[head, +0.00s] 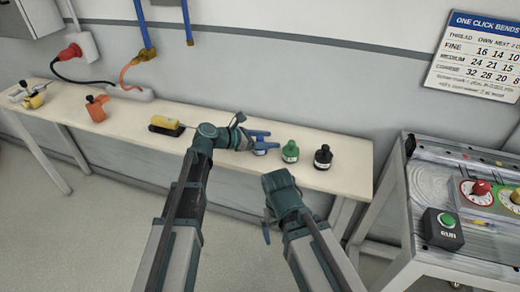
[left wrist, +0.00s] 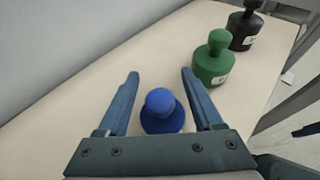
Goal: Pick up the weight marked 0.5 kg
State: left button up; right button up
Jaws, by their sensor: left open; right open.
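Three knobbed weights stand upright in a row on the bench: a blue one (head: 260,151), a green one (head: 290,152) and a black one (head: 323,157). Their pale labels are too small to read. My left gripper (head: 267,140) is open at the blue weight. In the left wrist view, the blue weight (left wrist: 161,112) stands between the spread fingers of the left gripper (left wrist: 160,74), with gaps on both sides. The green weight (left wrist: 212,60) and black weight (left wrist: 244,27) stand beyond the right finger. My right gripper (head: 267,232) is open and empty in front of the bench, low.
The pale bench (head: 345,178) runs along the wall. A machine with a RUN button box (head: 443,230) stands at the right.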

pick_arm(q)
grip_shut()
dwell(0.3)
dwell(1.1)
